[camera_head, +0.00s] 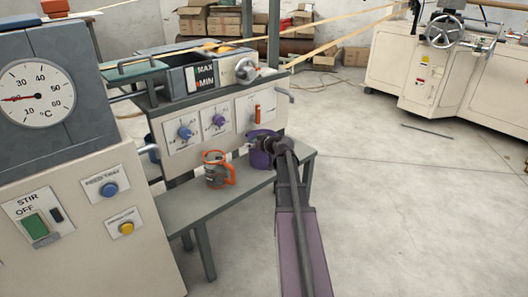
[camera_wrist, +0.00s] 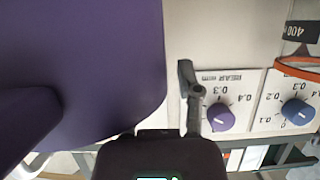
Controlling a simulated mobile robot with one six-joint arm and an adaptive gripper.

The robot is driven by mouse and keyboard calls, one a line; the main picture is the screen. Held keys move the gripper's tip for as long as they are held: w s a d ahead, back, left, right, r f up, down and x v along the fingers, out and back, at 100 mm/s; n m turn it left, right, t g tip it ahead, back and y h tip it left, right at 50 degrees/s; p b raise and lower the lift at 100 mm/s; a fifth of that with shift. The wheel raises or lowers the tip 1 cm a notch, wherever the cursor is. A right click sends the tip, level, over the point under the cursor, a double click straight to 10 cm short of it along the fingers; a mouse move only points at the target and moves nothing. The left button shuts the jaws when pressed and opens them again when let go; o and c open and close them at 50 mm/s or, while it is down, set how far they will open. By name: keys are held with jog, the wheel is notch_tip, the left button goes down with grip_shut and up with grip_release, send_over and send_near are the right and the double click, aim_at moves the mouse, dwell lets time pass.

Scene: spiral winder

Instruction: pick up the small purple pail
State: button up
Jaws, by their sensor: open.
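The small purple pail (camera_head: 257,160) stands on the grey bench at its right part, below the machine's panel. My gripper (camera_head: 266,141) is at the pail's upper right side in the head view and hides part of it. In the wrist view the pail (camera_wrist: 95,60) fills the left side, very close to the camera. One dark finger shows just right of the pail's wall, with a gap between them. The other finger is hidden by the pail. The jaws are open, and I cannot tell whether they touch the pail.
An orange-and-grey mug (camera_head: 217,170) stands on the bench (camera_head: 200,205) left of the pail. Behind is the panel (camera_head: 178,150) with blue and purple knobs and an orange lever (camera_head: 257,114). A dial cabinet (camera_head: 95,190) stands at left.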

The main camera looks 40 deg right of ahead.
grip_shut()
jog(key=shift+r, duration=0.25)
jog(key=shift+r+p, duration=0.8)
jog(key=shift+p, duration=0.2)
jog(key=s+d, duration=0.1)
jog(key=s, duration=1.7)
jog(key=shift+d+f, duration=0.3)
